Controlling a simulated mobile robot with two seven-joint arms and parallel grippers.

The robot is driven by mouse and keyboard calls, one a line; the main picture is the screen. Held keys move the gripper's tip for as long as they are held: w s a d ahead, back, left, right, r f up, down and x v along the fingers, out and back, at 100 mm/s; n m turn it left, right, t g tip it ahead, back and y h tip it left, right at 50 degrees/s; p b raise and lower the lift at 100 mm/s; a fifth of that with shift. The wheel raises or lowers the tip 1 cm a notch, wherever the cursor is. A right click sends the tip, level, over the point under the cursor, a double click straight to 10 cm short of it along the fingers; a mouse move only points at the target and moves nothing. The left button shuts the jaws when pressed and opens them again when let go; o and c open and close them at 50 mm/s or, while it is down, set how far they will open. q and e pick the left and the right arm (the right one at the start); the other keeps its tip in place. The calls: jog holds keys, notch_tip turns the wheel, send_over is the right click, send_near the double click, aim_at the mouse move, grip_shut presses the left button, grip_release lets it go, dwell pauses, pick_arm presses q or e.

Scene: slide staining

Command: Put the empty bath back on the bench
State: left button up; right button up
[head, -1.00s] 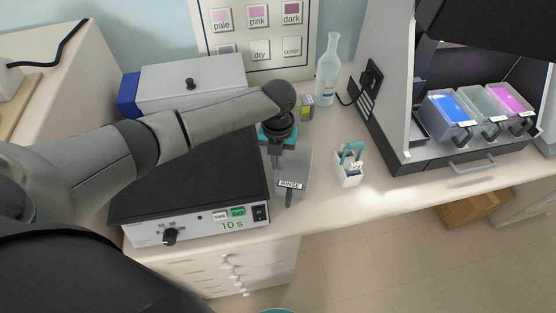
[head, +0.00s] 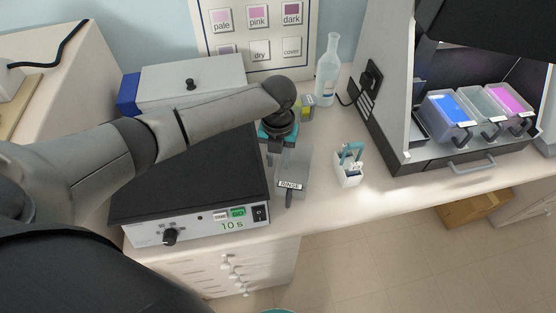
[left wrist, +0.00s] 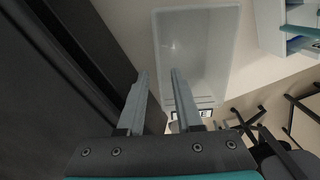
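A clear, empty-looking bath labelled RINSE (head: 298,163) stands on the bench, right of the black-topped box. A dark handle shows at its front. My left gripper (head: 273,153) is just above its left side, partly hidden by its own wrist. In the left wrist view, the gripper (left wrist: 159,74) has its fingers apart with nothing clamped between them. The bath (left wrist: 205,45) lies beyond them; one fingertip overlaps its inside and the other appears outside its left wall. My right gripper is not in view.
The box with the 10 s display (head: 190,185) stands close left of the bath. A small white holder with teal-handled tools (head: 348,178) stands right, with bare bench between. A bottle (head: 328,75) is behind. Blue, clear and pink baths (head: 482,112) sit in the right-hand station.

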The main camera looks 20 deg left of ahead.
pick_arm(q)
notch_tip(320, 180, up, 11)
jog(key=shift+p, duration=0.3)
jog(key=shift+r, duration=0.1)
dwell(1.3)
